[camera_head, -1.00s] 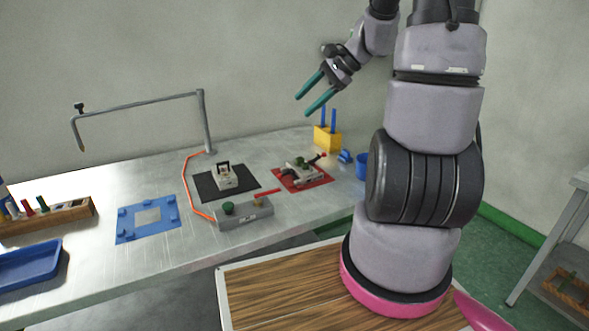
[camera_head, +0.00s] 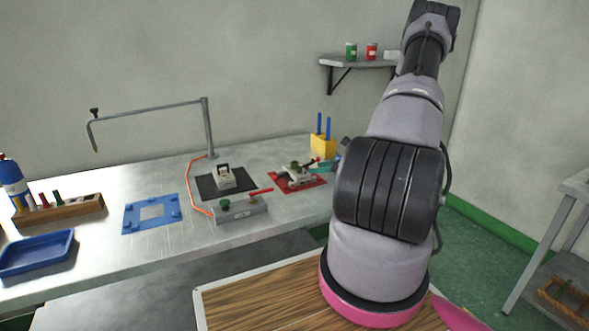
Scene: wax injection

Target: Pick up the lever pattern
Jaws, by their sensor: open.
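I cannot tell for sure which piece is the lever pattern. A small grey metal piece (camera_head: 297,176) with a green knob and a red-tipped rod stands on the red mat (camera_head: 312,183). My gripper (camera_head: 318,166), with teal fingers, is low at the right side of this piece. It is open; my arm hides part of it, and I cannot tell whether the fingers touch anything. A pale block (camera_head: 226,182) with a dark slot stands on the black mat (camera_head: 207,191), left of the red mat.
A grey control box (camera_head: 240,211) with a green button and red lever stands in front. A yellow holder (camera_head: 323,146) with blue rods is behind my gripper.

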